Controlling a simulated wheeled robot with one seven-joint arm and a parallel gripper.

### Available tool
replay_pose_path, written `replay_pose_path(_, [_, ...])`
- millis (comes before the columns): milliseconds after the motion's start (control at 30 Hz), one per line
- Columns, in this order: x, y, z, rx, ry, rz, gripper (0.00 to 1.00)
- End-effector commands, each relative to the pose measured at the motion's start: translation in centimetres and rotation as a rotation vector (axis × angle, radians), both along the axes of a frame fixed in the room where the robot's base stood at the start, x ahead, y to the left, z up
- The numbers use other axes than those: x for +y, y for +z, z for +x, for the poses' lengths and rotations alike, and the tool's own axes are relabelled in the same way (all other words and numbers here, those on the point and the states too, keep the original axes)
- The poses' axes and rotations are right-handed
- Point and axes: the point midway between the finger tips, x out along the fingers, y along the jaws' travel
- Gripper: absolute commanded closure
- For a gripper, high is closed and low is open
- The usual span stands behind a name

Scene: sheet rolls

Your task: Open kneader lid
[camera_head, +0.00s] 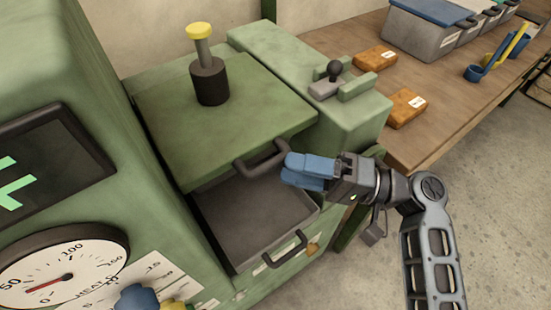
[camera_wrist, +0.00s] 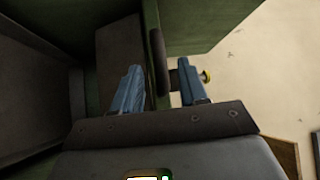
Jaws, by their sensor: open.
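The kneader lid (camera_head: 225,125) is a flat green plate on the green machine, with a dark bar handle (camera_head: 262,160) at its front edge. The lid's front edge stands above a grey, empty-looking cavity (camera_head: 250,205), so a gap shows beneath it. My gripper (camera_head: 290,170), with blue fingers, is at the right end of this handle. In the wrist view the dark handle (camera_wrist: 158,60) lies between the two spread fingertips of my gripper (camera_wrist: 160,72). The fingers look open around it, with no clear grip; contact cannot be told.
A second dark handle (camera_head: 285,250) is on the machine's front below the cavity. A black-and-yellow knob (camera_head: 209,80) stands on the lid. A lever (camera_head: 333,75) sits on the green housing at right. A wooden table (camera_head: 440,120) holds orange packets, scoops and bins.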

Motion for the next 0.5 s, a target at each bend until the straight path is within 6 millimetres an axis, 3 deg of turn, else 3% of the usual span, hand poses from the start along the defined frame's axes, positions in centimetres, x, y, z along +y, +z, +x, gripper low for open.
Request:
replay_pose_path(200, [3.2,0.6,0.6,0.0,0.002,0.0,0.57])
replay_pose_path(500, [4.7,0.6,0.9,0.0,-0.002,-0.002,0.57])
